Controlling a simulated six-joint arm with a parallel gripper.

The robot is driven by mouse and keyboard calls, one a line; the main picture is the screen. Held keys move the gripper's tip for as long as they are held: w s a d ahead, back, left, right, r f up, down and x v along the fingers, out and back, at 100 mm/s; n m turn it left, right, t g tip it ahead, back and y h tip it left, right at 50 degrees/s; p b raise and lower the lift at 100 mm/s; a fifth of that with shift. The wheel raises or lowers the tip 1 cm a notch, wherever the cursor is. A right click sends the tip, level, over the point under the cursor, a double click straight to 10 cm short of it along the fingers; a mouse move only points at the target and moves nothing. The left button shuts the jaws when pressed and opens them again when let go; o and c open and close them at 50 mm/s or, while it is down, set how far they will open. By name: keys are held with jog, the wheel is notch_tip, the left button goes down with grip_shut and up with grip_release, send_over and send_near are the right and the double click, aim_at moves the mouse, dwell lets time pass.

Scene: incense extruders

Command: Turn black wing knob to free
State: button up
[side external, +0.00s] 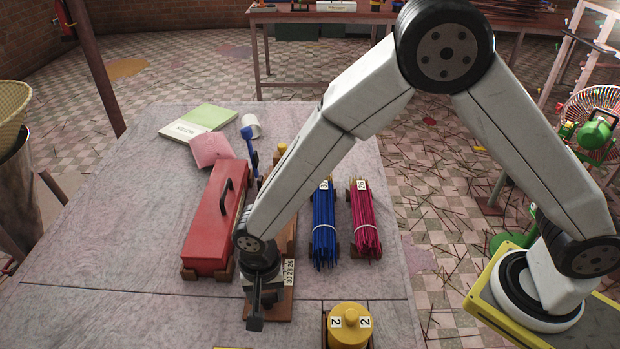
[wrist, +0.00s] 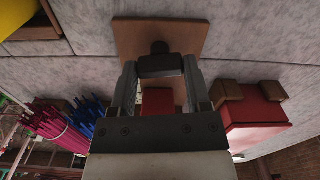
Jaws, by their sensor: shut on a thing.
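My gripper (side external: 262,297) reaches down at the front of a wooden base board (side external: 280,306) on the table. In the wrist view my gripper (wrist: 160,72) has its two fingers on either side of the black wing knob (wrist: 160,66), shut on its dark wing. The knob sits over the board (wrist: 188,38), and a small red part (wrist: 158,102) shows between the fingers nearer the camera. In the side view the arm and gripper hide most of the device, and I cannot tell the knob's turn angle there.
A red box with a black handle (side external: 210,225) stands close left of my gripper. Blue (side external: 324,225) and magenta (side external: 364,222) stick bundles lie to the right. A yellow knobbed weight (side external: 349,328) is at the front. A green and white book (side external: 200,122) lies at the back.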

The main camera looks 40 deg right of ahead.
aim_at(266, 295)
jog(key=n, duration=1.2)
jog(key=shift+n, duration=2.1)
jog(key=o, duration=1.3)
jog(key=shift+r, duration=0.15)
jog(key=shift+r, duration=3.8)
